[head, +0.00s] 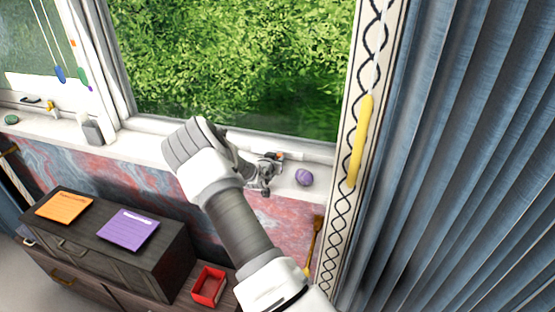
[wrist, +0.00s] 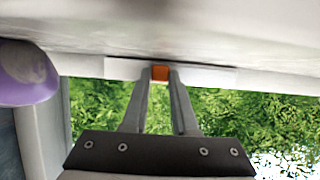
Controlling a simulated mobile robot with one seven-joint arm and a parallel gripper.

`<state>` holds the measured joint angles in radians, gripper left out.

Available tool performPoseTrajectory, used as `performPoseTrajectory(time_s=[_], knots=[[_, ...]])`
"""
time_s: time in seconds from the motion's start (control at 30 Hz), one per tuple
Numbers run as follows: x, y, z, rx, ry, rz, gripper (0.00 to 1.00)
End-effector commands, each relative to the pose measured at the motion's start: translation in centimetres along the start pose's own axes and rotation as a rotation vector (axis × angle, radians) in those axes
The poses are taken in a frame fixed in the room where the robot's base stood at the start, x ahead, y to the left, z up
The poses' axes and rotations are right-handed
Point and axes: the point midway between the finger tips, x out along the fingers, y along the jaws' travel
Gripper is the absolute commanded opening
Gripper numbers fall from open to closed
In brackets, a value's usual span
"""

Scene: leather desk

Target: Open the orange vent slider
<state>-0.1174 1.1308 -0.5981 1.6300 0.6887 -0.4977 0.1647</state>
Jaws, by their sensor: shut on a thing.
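The orange vent slider (wrist: 160,73) is a small orange block set in a slot along the white window frame. In the wrist view it sits between the fingertips of my gripper (wrist: 160,78), which is shut on it. In the head view my gripper (head: 272,160) is at the bottom rail of the right window, just above the sill. Only a small bit of the orange slider (head: 281,155) shows there, and my fingers hide part of it.
A purple ball (head: 304,177) lies on the sill (head: 140,146) right of my gripper; a purple thing (wrist: 25,75) fills the wrist view's left side. A yellow rod (head: 360,140) and blue curtain (head: 460,170) are at right. A dark cabinet (head: 90,250) stands below left.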

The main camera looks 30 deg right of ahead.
Motion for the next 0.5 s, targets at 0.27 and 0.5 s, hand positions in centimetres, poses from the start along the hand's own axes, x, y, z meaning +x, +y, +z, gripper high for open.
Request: performPoseTrajectory(time_s=[0.27,0.5], knots=[[0.1,0.8,0.1,0.002,0.002,0.003,0.00],[0.1,2.8,0.0,0.002,0.002,0.000,0.00]])
